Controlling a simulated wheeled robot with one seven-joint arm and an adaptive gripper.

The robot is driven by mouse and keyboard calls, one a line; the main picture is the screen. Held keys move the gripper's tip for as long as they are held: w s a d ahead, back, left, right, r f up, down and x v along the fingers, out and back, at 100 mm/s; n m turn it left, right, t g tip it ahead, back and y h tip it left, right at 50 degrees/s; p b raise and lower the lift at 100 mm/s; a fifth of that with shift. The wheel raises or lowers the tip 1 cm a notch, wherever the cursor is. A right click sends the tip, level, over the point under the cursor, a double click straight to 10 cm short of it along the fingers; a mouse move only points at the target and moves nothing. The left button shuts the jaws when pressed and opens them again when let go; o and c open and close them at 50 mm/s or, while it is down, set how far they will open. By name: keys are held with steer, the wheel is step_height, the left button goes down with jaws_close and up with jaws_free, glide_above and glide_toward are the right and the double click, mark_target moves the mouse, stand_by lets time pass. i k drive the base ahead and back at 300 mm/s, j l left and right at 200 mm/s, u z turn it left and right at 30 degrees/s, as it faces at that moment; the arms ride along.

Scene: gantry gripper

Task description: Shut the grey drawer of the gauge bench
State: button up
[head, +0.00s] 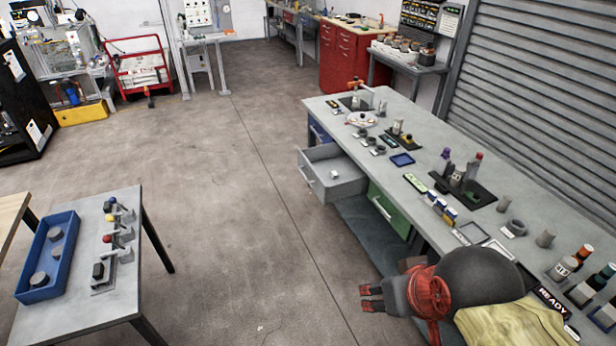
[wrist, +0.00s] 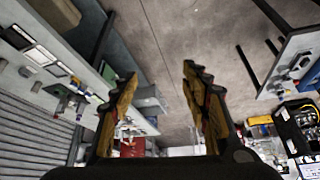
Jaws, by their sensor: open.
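The grey drawer (head: 340,187) of the gauge bench (head: 396,178) stands pulled out toward the aisle, with a small white item inside. A light handle runs along its front. A green drawer (head: 388,212) sits to its right, looking flush or nearly so, and a blue drawer (head: 318,135) shows to its left. My gripper (head: 366,298) is at the near end of the bench, in front of it and well short of the grey drawer. In the wrist view my gripper (wrist: 162,95) has its two fingers wide apart with nothing between them.
Gauges, bottles and small trays crowd the bench top. A side table with a blue tray (head: 30,285) and coloured levers (head: 112,240) stands at the left. The concrete floor (head: 230,190) between them is clear. A red cabinet (head: 340,55) stands at the back.

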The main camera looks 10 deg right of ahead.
mark_target(314, 164)
steer(key=i+j, duration=0.1)
steer(key=i, duration=0.4)
steer(key=i+j, duration=0.1)
steer(key=i, duration=0.45)
steer(key=i+j+z, duration=0.1)
steer(key=i, duration=0.4)
steer(key=i+j, duration=0.15)
steer(key=i, duration=0.4)
